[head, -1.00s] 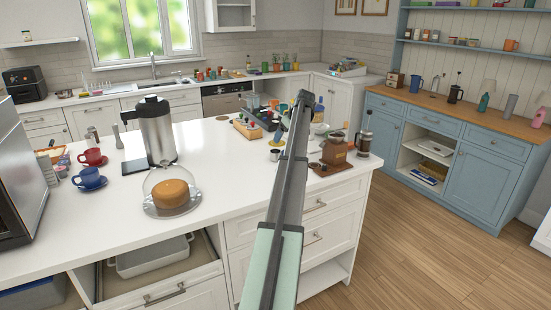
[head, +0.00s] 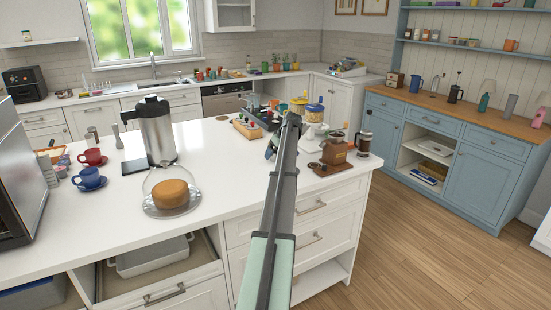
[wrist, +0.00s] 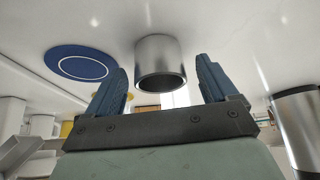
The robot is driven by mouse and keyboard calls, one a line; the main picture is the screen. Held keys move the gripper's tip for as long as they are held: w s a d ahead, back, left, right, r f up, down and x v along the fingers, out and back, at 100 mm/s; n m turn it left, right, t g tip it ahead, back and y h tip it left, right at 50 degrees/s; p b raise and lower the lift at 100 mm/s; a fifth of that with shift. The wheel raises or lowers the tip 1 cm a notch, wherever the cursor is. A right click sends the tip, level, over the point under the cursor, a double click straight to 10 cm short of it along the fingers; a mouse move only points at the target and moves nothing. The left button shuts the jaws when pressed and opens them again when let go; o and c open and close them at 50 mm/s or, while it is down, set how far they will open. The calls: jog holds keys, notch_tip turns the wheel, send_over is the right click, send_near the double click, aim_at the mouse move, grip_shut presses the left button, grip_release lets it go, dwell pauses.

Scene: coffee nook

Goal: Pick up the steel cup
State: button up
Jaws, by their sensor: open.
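The steel cup (wrist: 160,62) is a small, plain metal cylinder on the white counter in the wrist view, where the picture seems upside down. Its open rim faces the lower edge of that picture. My gripper (wrist: 162,68) is open, with one blue finger on either side of the cup in the picture. Gaps show between both fingers and the cup, and I cannot tell how deep the cup lies between them. In the head view my gripper (head: 272,143) is low over the island, and my arm and gripper hide the cup.
A blue disc with a white ring (wrist: 84,65) lies beside the cup. A steel cylinder (wrist: 298,115) stands at the other side. In the head view a wooden grinder (head: 336,151) and a French press (head: 364,141) stand to the right. The cake dome (head: 171,192) stands left.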

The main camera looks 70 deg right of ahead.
jog(key=shift+w+d+f, duration=0.1)
jog(key=shift+w+f, duration=0.05)
jog(key=shift+f, duration=0.15)
jog(key=shift+c, duration=0.4)
jog(key=c, duration=1)
jog(key=shift+r, duration=0.15)
